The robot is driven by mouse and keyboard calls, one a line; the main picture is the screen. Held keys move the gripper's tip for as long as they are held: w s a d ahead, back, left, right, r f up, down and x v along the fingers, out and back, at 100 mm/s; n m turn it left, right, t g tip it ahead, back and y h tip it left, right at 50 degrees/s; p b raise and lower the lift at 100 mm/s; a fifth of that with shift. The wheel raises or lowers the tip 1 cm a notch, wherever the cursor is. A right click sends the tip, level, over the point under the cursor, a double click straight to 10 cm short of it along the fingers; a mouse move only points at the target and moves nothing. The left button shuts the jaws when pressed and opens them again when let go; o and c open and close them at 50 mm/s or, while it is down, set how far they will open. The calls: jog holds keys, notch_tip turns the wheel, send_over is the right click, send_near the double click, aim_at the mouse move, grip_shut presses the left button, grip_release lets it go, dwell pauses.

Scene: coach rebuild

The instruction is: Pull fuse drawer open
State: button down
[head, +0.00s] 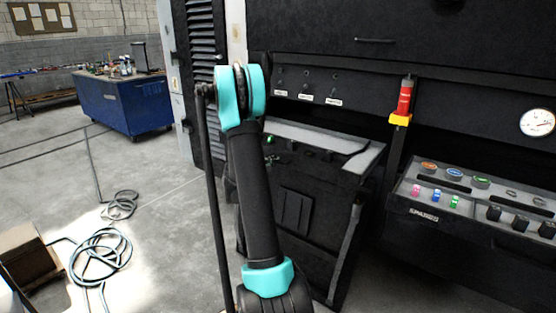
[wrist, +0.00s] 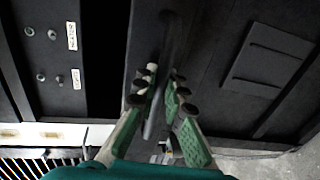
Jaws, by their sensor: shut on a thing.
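The fuse drawer appears to be the dark, boxy unit (head: 325,195) low in the middle of the head view, with a pale grey top rim and a raised plate on its front. Its dark front fills the right of the wrist view (wrist: 215,75). My gripper (wrist: 163,82), with green-padded fingers, is closed around a dark, slim bar at the drawer's near edge, which seems to be its handle (wrist: 172,38). In the head view my arm hides most of the gripper and the handle. A black gap shows beside the drawer in the wrist view.
A panel with small labelled switches (head: 305,90) is above the drawer. A blue workbench (head: 120,105), coiled hoses (head: 100,255) and a box (head: 28,262) are left. Floor between is mostly clear.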

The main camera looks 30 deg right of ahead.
jog(key=shift+s+a, duration=0.1)
jog(key=shift+a, duration=0.15)
jog(key=c, duration=1.6)
grip_release()
jog(key=v, duration=1.2)
jog(key=shift+f, duration=0.1)
jog(key=s+a+f+m+y, duration=0.1)
jog(key=s+a+f+y, duration=0.2)
jog(key=s+a, duration=0.5)
jog(key=s+a+f+m+g+y, duration=0.1)
jog(key=s+a+f+m+y, duration=0.1)
jog(key=s+a+y, duration=0.4)
jog(key=s+a+f+m+y, duration=0.1)
jog(key=s+a+f+y, duration=0.3)
jog(key=s+a, duration=0.6)
jog(key=shift+s+f+m+g+y, duration=0.15)
jog(key=shift+s+y, duration=0.2)
jog(key=shift+s, duration=0.7)
jog(key=shift+s+m+g+y, duration=0.15)
jog(key=shift+s+y, duration=0.2)
jog(key=shift+s, duration=0.65)
